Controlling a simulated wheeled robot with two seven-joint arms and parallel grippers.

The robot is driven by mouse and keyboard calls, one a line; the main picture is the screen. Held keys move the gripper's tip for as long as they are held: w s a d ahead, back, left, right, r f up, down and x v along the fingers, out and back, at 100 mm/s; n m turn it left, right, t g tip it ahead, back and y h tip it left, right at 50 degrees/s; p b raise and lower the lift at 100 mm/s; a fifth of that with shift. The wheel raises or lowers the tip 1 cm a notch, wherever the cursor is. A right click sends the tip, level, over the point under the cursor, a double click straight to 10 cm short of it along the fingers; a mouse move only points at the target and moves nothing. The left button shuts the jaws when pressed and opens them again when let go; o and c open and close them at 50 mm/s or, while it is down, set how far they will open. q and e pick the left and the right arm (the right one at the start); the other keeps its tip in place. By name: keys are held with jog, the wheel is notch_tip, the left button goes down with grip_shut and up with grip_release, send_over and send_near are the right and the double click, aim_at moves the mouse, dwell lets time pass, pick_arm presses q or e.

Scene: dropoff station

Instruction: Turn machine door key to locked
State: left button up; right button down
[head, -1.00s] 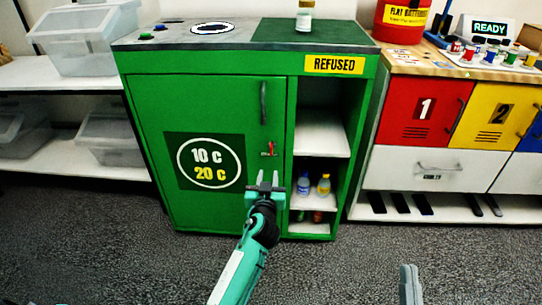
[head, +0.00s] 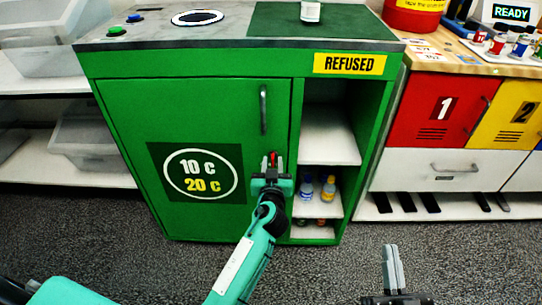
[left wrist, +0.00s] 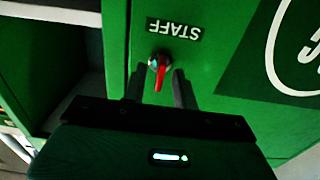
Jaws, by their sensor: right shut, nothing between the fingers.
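The green machine door (head: 130,120) is closed, with a vertical handle (head: 263,110) near its right edge. The small red key (head: 273,157) sits in the door below that handle. My left gripper (head: 273,163) is at the key, its two fingers apart on either side of it. In the left wrist view, which is upside down, the red key (left wrist: 161,74) shows beside the STAFF label (left wrist: 174,28), its red grip running along the direction of the open fingers (left wrist: 160,90). I cannot tell whether either finger touches it. My right gripper (head: 393,268) is shut and empty, low at front right.
Right of the door are open shelves with small bottles (head: 328,189) under a REFUSED label (head: 349,63). Red locker 1 (head: 430,105) and clear bins (head: 85,140) flank the machine. The carpet in front is clear.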

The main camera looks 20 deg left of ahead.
jog(key=shift+a+f, duration=0.1)
pick_arm(q)
jog(key=shift+c, duration=0.2)
grip_shut()
